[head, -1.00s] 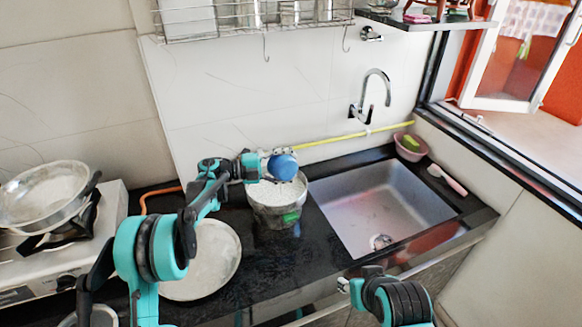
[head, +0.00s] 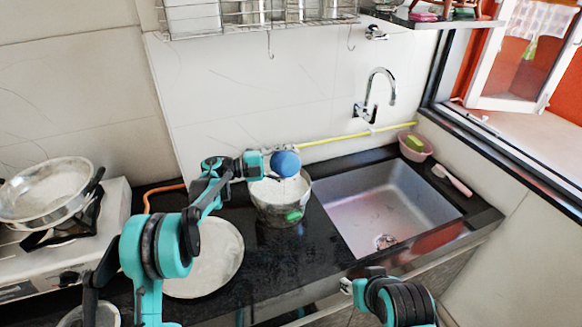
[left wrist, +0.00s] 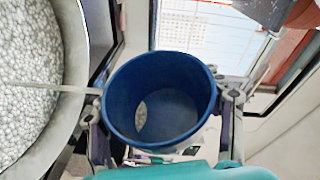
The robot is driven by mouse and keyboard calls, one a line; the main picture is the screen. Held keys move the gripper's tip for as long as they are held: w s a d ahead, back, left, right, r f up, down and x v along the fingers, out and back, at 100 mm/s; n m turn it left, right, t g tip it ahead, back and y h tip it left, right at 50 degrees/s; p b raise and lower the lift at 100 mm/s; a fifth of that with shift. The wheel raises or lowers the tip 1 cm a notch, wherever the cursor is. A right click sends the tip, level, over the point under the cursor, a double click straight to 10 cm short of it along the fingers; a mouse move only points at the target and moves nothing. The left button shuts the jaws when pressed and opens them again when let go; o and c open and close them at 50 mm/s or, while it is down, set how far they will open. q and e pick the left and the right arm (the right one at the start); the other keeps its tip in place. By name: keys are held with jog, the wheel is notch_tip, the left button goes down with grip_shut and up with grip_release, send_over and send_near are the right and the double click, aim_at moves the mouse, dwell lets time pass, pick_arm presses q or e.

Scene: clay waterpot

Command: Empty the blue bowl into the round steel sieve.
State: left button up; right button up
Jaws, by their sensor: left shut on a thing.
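My left gripper (head: 272,164) is shut on the blue bowl (head: 286,163) and holds it over the round steel-rimmed sieve (head: 268,186). In the left wrist view the bowl (left wrist: 120,88) is between the fingers, with its inside facing that camera. A small pale patch shows inside; I cannot tell whether it is contents. The sieve's rim (left wrist: 75,45) is beside the bowl there, and its inside is white and speckled. In the head view the bowl hides part of the sieve, and its tilt is unclear. My right gripper (head: 346,285) is low at the front, away from both.
The sink (head: 385,205) is right of the sieve. A pale round plate (head: 205,265) lies at its left on the dark counter. A steel pan (head: 50,190) sits on the stove. A tap (head: 380,90) and a pink bowl (head: 415,148) are behind the sink.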

pick_arm(q)
jog(key=shift+w+a+r+n+h+b, duration=0.15)
jog(key=shift+w+n+h+b, duration=0.15)
jog(key=shift+n, duration=0.3)
jog(key=shift+s, duration=0.1)
